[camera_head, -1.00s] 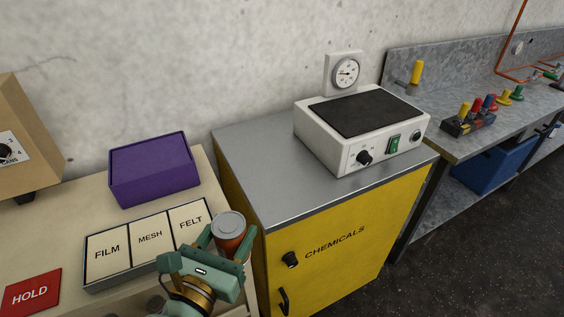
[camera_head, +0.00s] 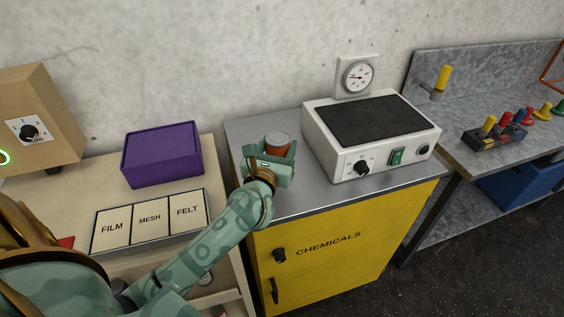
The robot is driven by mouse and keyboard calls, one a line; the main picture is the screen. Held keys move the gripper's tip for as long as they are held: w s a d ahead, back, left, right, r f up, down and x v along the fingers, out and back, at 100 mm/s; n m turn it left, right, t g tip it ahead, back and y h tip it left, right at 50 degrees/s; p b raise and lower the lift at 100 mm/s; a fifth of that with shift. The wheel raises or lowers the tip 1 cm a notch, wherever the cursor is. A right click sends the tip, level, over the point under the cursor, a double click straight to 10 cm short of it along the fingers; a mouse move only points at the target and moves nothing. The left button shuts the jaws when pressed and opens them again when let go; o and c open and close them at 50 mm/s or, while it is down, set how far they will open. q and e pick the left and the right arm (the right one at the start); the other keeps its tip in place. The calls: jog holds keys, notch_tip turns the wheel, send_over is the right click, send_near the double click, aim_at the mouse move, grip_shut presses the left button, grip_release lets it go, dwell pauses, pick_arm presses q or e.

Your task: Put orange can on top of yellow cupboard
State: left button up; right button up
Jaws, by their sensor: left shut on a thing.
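The orange can (camera_head: 277,143) has a grey lid and is upright over the left part of the grey top of the yellow cupboard (camera_head: 340,250), which is marked CHEMICALS. My left gripper (camera_head: 275,158) is shut on the can, reaching in from the lower left. The can's lower part is hidden behind the gripper, so I cannot tell whether it touches the top. My right gripper is not in view.
A white hotplate box (camera_head: 372,160) fills the right part of the cupboard top, close to the can. Left of the cupboard, a cream bench holds a purple box (camera_head: 162,155) and a FILM, MESH, FELT tray (camera_head: 97,250). A concrete wall stands behind.

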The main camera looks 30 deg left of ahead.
pick_arm(q)
jog(key=shift+w+a+f+b, duration=0.25)
jog(key=shift+w+f+b, duration=0.15)
jog(key=shift+w+f, duration=0.6)
notch_tip(320, 180, down, 4)
jog(key=shift+w+b, duration=0.15)
jog(key=shift+b, duration=0.9)
jog(key=shift+r, duration=0.15)
jog(key=o, duration=1.2)
jog(key=shift+f, duration=0.2)
jog(key=shift+r, duration=0.1)
